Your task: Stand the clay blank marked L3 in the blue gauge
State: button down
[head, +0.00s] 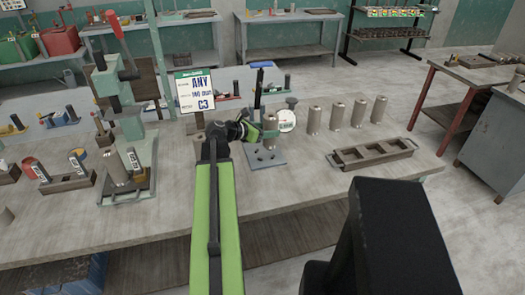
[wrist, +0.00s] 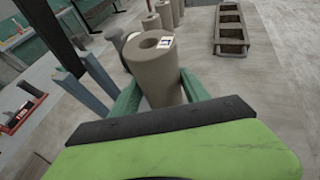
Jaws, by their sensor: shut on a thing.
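My gripper (head: 262,134) is shut on a tan clay blank (head: 269,130) with a hole in its top. In the wrist view my green fingers (wrist: 160,95) sit on both sides of this blank (wrist: 157,80). It carries a small white label with a blue mark, too small to read for certain. In the head view the blank is above or on a blue-grey plate (head: 266,160) with holes; I cannot tell if they touch. Which thing is the blue gauge is unclear; blue-grey posts (wrist: 98,74) stand left of the blank in the wrist view.
Several blanks (head: 337,116) stand in a row to the right. A dark compartment tray (head: 370,153) lies in front of them, empty. A round white dial (head: 287,121) is beside the held blank. A green press (head: 128,110) and a sign (head: 195,91) stand left.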

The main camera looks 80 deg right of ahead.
jog(key=f+b, duration=0.1)
jog(key=w+f+b, duration=0.1)
jog(key=f+b, duration=0.2)
jog(key=f, duration=0.1)
jog(key=shift+w+a+f+b, duration=0.1)
jog(key=shift+w+f+b, duration=0.1)
jog(key=shift+w+b, duration=0.15)
jog(key=shift+r, duration=0.2)
jog(key=shift+f, duration=0.1)
jog(key=c, duration=0.5)
grip_release()
jog(key=p+v, duration=0.5)
jog(key=v, duration=0.7)
jog(key=shift+a, duration=0.1)
